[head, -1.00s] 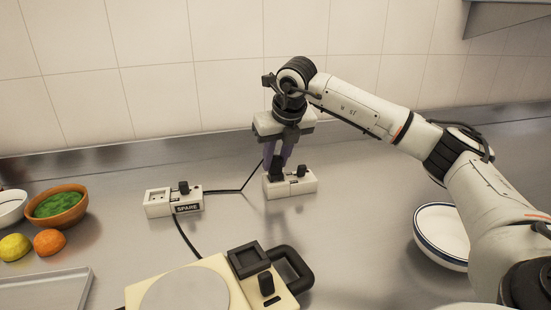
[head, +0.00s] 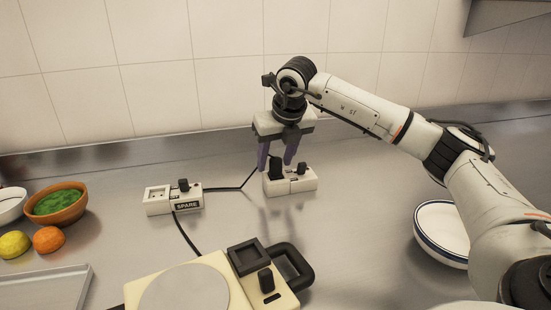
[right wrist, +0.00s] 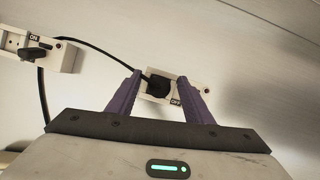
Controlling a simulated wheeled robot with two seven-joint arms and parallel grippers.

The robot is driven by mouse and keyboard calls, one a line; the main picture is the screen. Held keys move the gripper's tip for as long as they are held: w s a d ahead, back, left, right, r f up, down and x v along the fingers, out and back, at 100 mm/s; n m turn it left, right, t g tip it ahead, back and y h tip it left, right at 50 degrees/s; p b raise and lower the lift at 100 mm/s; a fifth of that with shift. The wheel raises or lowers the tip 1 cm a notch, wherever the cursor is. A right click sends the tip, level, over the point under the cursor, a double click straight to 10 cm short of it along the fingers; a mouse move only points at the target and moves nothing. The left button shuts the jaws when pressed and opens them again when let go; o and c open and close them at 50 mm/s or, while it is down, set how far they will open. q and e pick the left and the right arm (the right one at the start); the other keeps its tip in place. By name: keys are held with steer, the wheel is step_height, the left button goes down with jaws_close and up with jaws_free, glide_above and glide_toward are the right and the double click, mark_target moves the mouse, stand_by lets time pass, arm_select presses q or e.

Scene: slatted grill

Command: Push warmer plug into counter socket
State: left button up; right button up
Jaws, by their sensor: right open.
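The black warmer plug (head: 276,168) stands upright at the left part of the white counter socket (head: 292,188). It meets the socket face, but I cannot tell how deep it sits. My right gripper (head: 277,166) is open above the socket, its purple fingers spread to either side of the plug. The right wrist view shows the plug (right wrist: 158,86) between the open fingers (right wrist: 160,90), with a gap on each side. A black cord runs left from the plug. The cream warmer (head: 215,295) with its round plate is at the front. My left gripper is out of view.
A white box marked SPARE (head: 174,199) with a black switch stands left of the socket. A blue-rimmed bowl (head: 440,234) is at right, near my arm. A bowl of greens (head: 57,204), fruit (head: 49,240) and a tray (head: 45,290) are at left. The tiled wall is behind.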

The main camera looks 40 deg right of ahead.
steer(key=v, duration=1)
steer(key=shift+r, duration=0.15)
steer(key=shift+s, duration=0.1)
